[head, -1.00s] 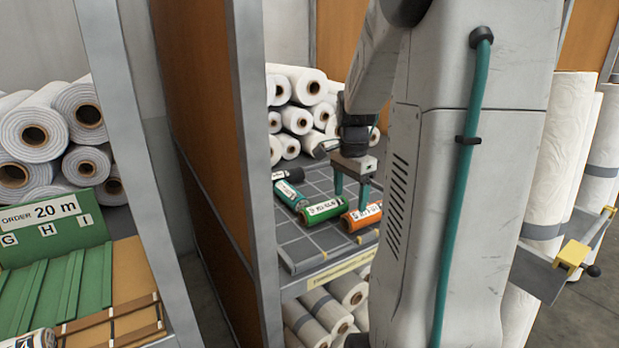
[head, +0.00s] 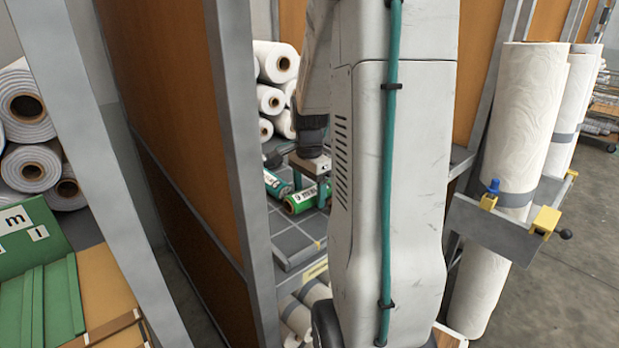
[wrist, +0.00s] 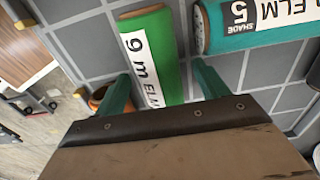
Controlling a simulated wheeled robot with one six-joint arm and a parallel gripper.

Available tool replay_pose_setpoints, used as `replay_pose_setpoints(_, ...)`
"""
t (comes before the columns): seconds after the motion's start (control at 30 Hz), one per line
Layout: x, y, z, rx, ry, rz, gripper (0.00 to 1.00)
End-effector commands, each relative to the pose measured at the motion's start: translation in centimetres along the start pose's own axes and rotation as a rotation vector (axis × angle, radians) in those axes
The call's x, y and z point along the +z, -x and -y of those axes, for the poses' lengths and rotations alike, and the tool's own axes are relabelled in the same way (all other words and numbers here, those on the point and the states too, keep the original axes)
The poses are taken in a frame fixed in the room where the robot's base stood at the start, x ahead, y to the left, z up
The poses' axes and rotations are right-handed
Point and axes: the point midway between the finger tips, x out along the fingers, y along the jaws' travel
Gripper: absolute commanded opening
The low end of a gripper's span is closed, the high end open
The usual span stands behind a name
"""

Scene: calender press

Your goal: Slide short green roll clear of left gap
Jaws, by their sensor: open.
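The green roll (wrist: 158,55), with a white label reading "9 m ELM", lies on the gridded grey shelf between my gripper's two teal fingers. My gripper (wrist: 163,78) is open, with one finger on each side of the roll; I cannot tell whether they touch it. In the head view the green roll (head: 301,199) is partly covered by my gripper (head: 309,182) and arm. A teal roll (wrist: 255,25), labelled "SHADE 5", lies to the right in the wrist view; it also shows in the head view (head: 276,185). I cannot make out the left gap.
An orange roll (wrist: 97,100) shows partly beside the left finger in the wrist view. White rolls (head: 275,65) are stacked behind the shelf. A grey upright post (head: 238,150) stands left of the shelf. Tall white rolls (head: 525,120) stand at right behind a bracket (head: 500,225).

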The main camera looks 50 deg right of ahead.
Motion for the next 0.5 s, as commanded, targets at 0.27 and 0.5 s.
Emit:
replay_pose_setpoints(0.27,-0.13,-0.94,-0.08,0.0,-0.002,0.0,0.73)
replay_pose_setpoints(0.5,-0.19,-0.9,-0.08,0.0,-0.003,0.0,0.42)
